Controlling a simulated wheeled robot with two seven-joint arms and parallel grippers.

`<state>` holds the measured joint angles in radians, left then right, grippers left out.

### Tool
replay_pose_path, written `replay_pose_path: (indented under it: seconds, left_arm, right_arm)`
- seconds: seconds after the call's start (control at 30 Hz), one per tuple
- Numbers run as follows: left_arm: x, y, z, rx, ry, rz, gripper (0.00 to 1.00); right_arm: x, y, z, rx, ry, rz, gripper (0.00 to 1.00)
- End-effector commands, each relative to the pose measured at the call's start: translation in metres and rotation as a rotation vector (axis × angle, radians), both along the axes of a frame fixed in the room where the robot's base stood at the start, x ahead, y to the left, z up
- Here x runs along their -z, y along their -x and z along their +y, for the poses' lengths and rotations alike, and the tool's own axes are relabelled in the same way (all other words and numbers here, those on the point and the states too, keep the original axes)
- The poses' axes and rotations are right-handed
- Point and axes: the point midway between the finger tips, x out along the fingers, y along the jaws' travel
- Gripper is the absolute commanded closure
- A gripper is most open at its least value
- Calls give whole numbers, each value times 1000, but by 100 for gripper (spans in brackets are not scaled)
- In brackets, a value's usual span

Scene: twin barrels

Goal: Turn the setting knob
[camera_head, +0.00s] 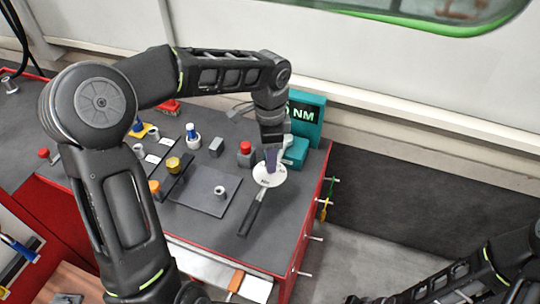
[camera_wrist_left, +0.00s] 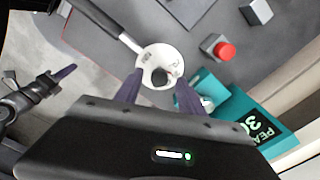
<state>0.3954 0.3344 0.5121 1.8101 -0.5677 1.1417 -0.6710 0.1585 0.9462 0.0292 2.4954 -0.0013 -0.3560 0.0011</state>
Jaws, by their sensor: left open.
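A round white dial plate (camera_wrist_left: 150,58) with a black setting knob (camera_wrist_left: 159,77) in its middle shows in the left wrist view. A black-handled wrench (camera_head: 250,214) runs out from the plate, which lies on the bench in the head view (camera_head: 262,177). My left gripper (camera_wrist_left: 158,92) is open, its purple fingers spread on either side of the knob. I cannot tell whether they touch it. In the head view my left gripper (camera_head: 271,160) hides the knob. My right gripper (camera_wrist_left: 38,78) shows at the left of the left wrist view, away from the dial; its opening is unclear.
A teal display unit (camera_head: 306,118) stands behind the dial, its lower part close to my left gripper. A red button (camera_head: 246,147) on a grey box is left of it. A dark square plate (camera_head: 205,190) and small parts cover the left. The bench's red right edge (camera_head: 308,220) is near.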

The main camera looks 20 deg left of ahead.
Motion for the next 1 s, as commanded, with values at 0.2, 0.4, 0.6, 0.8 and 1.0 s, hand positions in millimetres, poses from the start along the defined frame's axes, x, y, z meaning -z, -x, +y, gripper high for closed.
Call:
replay_pose_path:
  seconds: [0.2, 0.4, 0.6, 0.8, 1.0]
  left_arm:
    - [9, 0, -1, 0, 1, 0, 53]
    - [9, 0, 0, 0, 1, -1, 56]
    - [9, 0, 0, 0, 1, -1, 72]
    - [9, 0, 0, 0, 1, -1, 88]
    - [8, 0, 0, 0, 0, -1, 100]
  right_arm:
    - [0, 0, 0, 0, 0, 0, 100]
    - [0, 0, 0, 0, 0, 0, 100]
    - [0, 0, 0, 0, 0, 0, 100]
    - [0, 0, 0, 0, 0, 0, 100]
    - [0, 0, 0, 0, 0, 0, 100]
